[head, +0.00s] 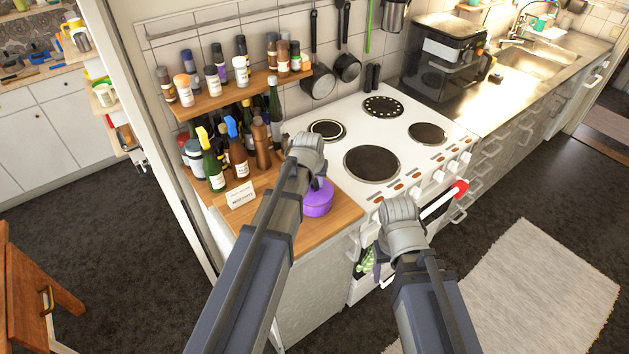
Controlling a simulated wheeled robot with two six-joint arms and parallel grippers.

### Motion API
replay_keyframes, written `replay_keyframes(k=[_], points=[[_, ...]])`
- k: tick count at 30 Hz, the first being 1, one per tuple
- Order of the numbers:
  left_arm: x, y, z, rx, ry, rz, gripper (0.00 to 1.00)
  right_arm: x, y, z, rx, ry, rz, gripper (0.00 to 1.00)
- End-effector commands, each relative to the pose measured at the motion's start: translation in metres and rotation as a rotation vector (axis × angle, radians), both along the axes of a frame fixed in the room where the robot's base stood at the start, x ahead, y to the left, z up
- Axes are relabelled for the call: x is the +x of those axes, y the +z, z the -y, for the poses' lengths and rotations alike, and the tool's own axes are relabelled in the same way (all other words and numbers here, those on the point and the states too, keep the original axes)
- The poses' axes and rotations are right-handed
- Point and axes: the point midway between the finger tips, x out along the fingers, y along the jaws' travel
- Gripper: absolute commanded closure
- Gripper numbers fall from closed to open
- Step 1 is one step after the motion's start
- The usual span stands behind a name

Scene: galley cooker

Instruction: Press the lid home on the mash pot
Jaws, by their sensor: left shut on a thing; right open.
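The mash pot (318,203) is a small purple pot on the wooden worktop left of the cooker, partly covered by my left arm. Its lid (321,186) is also purple and appears to lie on top of the pot. I cannot tell whether it is fully seated. My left gripper (312,178) is over the pot, shut on the lid, with its fingertips mostly hidden by my wrist. My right gripper (402,228) is open in front of the cooker, right of the pot and apart from it. Its fingertips are hard to make out.
The white cooker (330,109) has several dark hotplates and stands right of the worktop (340,222). A white card (240,194) and several bottles (213,168) stand left of the pot. A bottle shelf (225,97) is above them. A red-ended bar (459,188) is at the cooker front.

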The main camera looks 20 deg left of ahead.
Motion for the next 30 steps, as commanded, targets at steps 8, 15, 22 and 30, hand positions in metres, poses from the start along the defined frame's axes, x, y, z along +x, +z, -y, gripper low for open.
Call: replay_keyframes(k=[8, 15, 22, 30], points=[[0.0, -0.0014, 0.0, 0.0, 0.0, 0.0, 1.0, 0.0, -0.0014, 0.0, 0.0, 0.0, 0.0, 0.38], [0.0, -0.0016, 0.0, 0.0, 0.0, 0.0, 1.0, 0.0, -0.0016, 0.0, 0.0, 0.0, 0.0, 0.38], [0.0001, -0.0019, 0.0001, 0.0, 0.0, 0.0, 1.0, 0.0, -0.0019, 0.0, 0.0, 0.0, 0.0, 0.38], [0.0, -0.0018, 0.0001, 0.0, 0.0, 0.0, 0.53, 0.0, -0.0019, 0.0, 0.0, 0.0, 0.0, 0.38]])
